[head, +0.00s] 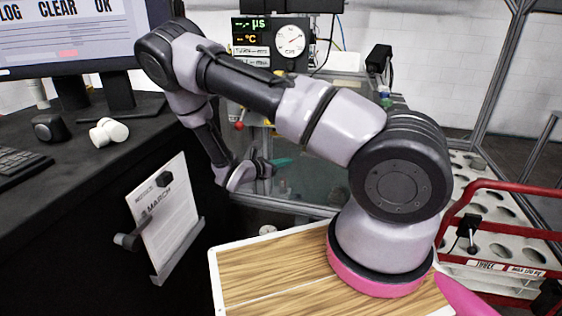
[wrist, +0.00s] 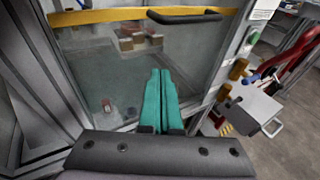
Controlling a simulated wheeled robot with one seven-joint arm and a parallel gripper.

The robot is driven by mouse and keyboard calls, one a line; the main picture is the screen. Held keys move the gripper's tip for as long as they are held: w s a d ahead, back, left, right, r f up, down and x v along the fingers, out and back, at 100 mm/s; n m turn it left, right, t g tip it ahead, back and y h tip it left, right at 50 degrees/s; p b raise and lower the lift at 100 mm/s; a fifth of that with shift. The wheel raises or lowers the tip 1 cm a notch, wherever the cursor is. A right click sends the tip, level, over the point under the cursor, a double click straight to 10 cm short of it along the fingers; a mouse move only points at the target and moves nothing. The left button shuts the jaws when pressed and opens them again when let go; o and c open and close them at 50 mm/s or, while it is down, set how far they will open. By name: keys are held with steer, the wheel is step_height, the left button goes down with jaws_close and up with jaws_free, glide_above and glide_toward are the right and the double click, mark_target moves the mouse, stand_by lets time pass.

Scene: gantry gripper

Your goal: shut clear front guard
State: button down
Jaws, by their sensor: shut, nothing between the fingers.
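The clear front guard (wrist: 95,60) fills much of the wrist view. It is a see-through panel with a yellow strip (wrist: 105,16) along its top and a black bar handle (wrist: 185,17) on that strip. Small blocks show through it. In the head view the guard (head: 318,183) stands behind my arm, which hides part of it. My gripper (wrist: 160,72) has its teal fingers together, empty, pointing at the panel below the handle. It also shows in the head view (head: 290,160). I cannot tell whether the fingertips touch the panel, or how far open the guard is.
A black desk (head: 60,180) with a monitor (head: 75,35) is at left, with a clipboard sheet (head: 165,215) on its side. A gauge box (head: 270,42) stands at the back. At right are a red-handled holed rack (head: 495,205) and metal frame posts (head: 500,70).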

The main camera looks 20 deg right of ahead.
steer(key=w+d+r, duration=0.2)
steer(key=w+d, duration=0.1)
steer(key=d, duration=0.3)
steer(key=shift+d+r, duration=0.2)
steer(key=shift+d, duration=0.1)
steer(key=shift+w, duration=0.1)
steer(key=shift+r, duration=2.45)
